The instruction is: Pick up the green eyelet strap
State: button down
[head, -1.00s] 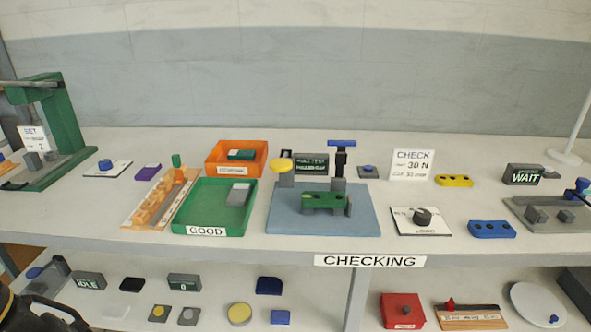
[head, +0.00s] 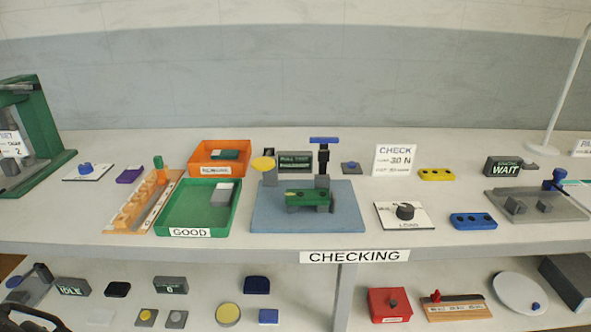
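The green eyelet strap (head: 308,198) lies level across grey supports on the blue-grey plate of the pull tester (head: 262,220), in the middle of the upper shelf. A black post with a blue handle (head: 324,141) stands just behind it. Part of my gripper (head: 30,322) shows as a dark shape at the bottom left corner, low and far from the strap. Its fingertips cannot be made out, so I cannot tell whether it is open or holds anything.
Left of the tester are the green GOOD tray (head: 168,217), an orange tray (head: 193,158) and a wooden rack (head: 130,215). To the right are a load dial (head: 390,222), a blue strap (head: 473,220) and a yellow strap (head: 436,174). The shelf's front strip is clear.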

aim_at(293, 197)
jog(key=i+l+u, duration=0.3)
jog(key=l, duration=0.25)
jog(key=i+l+u, duration=0.15)
jog(key=l, duration=0.2)
jog(key=i+l+u, duration=0.15)
jog(key=l, duration=0.2)
jog(key=i, duration=0.05)
